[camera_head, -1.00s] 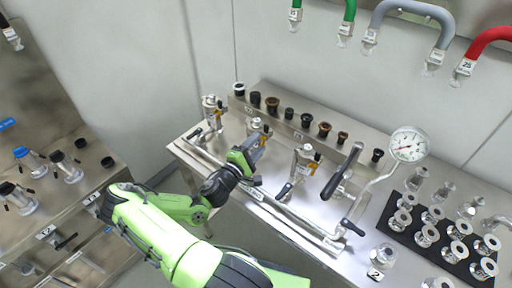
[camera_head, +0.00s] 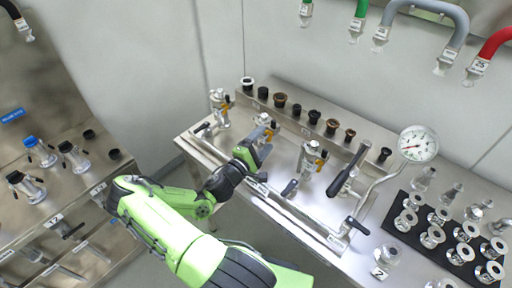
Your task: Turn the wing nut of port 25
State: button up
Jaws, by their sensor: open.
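My gripper (camera_head: 259,143) is at the middle of three upright metal ports on the steel bench, beside or around its clamp; I cannot tell whether it touches. Its fingers are small and partly merge with the port behind. The middle port (camera_head: 263,119) has an orange-yellow piece at its clamp, perhaps the wing nut, partly hidden by my gripper. The left port (camera_head: 219,106) and the right port (camera_head: 309,160) stand upright with similar orange-yellow pieces. The port labels are too small to read. A tag reading 25 (camera_head: 478,66) hangs on the red hose (camera_head: 494,43) at the upper right.
A row of dark and brown caps (camera_head: 296,110) lines the bench's back. A pressure gauge (camera_head: 417,144), a black-handled lever (camera_head: 350,168) and a black mat (camera_head: 403,235) with metal fittings are to the right. Another steel bench (camera_head: 75,210) stands at left. Grey and green hoses hang above.

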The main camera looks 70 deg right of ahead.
jog(key=b+v, duration=0.1)
jog(key=v, duration=1.4)
jog(key=shift+a+b, duration=0.2)
jog(key=shift+b, duration=0.2)
jog(key=shift+w, duration=0.1)
